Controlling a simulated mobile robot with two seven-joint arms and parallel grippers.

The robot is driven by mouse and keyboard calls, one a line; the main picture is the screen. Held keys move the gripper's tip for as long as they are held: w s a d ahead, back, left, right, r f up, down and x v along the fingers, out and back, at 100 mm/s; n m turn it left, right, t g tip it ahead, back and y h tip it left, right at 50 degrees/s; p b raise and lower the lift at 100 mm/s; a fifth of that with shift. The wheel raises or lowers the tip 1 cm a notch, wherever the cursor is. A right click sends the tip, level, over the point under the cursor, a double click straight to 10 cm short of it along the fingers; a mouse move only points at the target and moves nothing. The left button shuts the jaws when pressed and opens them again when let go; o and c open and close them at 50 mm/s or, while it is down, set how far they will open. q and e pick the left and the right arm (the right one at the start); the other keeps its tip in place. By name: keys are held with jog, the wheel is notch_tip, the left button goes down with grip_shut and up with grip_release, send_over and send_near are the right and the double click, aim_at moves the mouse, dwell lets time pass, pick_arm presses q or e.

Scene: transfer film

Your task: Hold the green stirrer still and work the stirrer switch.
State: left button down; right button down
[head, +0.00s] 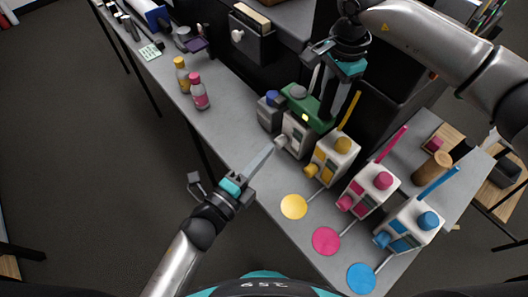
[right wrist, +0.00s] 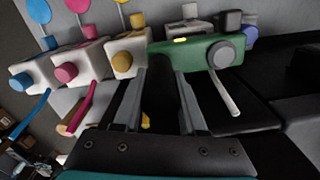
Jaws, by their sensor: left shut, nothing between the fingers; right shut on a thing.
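The green stirrer (head: 308,108) stands on the bench, with a grey round knob (right wrist: 222,55) and a small lit yellow lamp (right wrist: 181,40). My right gripper (right wrist: 160,76) reaches down from behind and is shut on the green stirrer. Just in front of it is a white box (head: 298,131) with a grey knob (head: 281,142) on its near side; I cannot tell which knob is the stirrer switch. My left gripper (head: 271,149) is shut and empty, its fingertips close to the white box's grey knob. Whether they touch cannot be told.
White units with yellow (head: 330,160), pink (head: 369,190) and blue (head: 408,226) knobs stand in a row to the right, with coloured discs in front. Yellow and pink bottles (head: 199,91) stand further left.

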jog(key=shift+c, duration=1.9)
grip_release()
jog(key=shift+r, duration=0.1)
